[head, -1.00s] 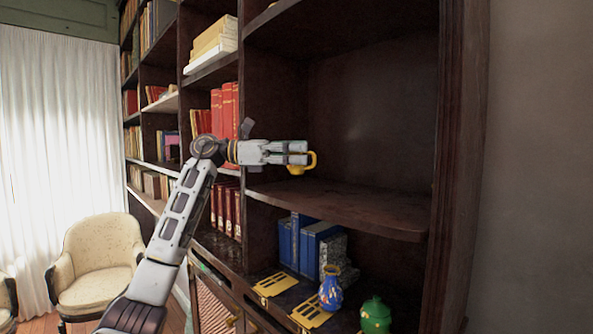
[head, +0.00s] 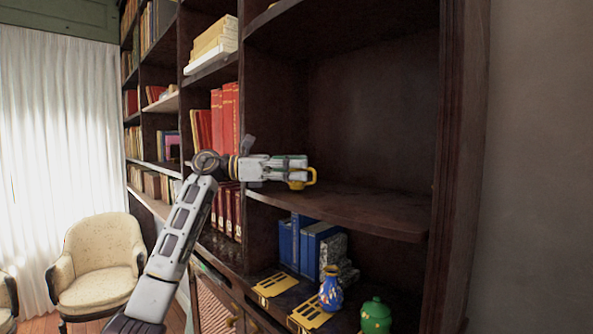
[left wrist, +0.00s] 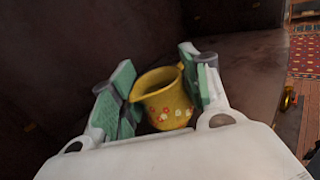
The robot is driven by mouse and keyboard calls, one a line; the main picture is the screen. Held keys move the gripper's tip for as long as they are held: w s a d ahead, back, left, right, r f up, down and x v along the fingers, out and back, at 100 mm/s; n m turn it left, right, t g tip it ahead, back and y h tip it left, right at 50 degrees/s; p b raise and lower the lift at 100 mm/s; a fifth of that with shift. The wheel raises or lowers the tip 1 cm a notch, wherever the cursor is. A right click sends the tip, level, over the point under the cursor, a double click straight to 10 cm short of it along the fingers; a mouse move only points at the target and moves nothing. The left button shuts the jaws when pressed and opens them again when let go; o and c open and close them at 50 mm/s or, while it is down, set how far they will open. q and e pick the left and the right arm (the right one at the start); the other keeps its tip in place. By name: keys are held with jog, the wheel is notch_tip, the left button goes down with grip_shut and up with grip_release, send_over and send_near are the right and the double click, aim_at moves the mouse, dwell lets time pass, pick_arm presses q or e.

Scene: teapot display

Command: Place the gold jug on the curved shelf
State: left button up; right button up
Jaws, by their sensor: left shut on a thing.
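The gold jug (head: 309,178) is in my left gripper (head: 298,173), close to the level of the curved shelf (head: 345,208) and near its left end. In the left wrist view the jug (left wrist: 166,105) has a flowered side and its open mouth shows between the green finger pads of my left gripper (left wrist: 160,90). The fingers are shut on it. In the head view the gripper hides most of the jug, leaving its handle side in sight. I cannot tell whether its base touches the shelf. My right gripper is not in view.
The curved shelf is bare to the right of the jug. Red books (head: 229,115) stand behind a divider to the left. A cream chair (head: 101,262) is at the left.

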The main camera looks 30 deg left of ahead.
pick_arm(q)
jog(key=shift+f, duration=0.25)
jog(key=shift+f, duration=0.15)
jog(key=o, duration=1)
jog(key=shift+o, duration=0.2)
jog(key=shift+a, duration=0.15)
jog(key=b+v, duration=0.2)
jog(key=v, duration=0.8)
jog(key=shift+b+v, duration=0.3)
jog(key=shift+v, duration=0.6)
jog(key=shift+s, duration=0.1)
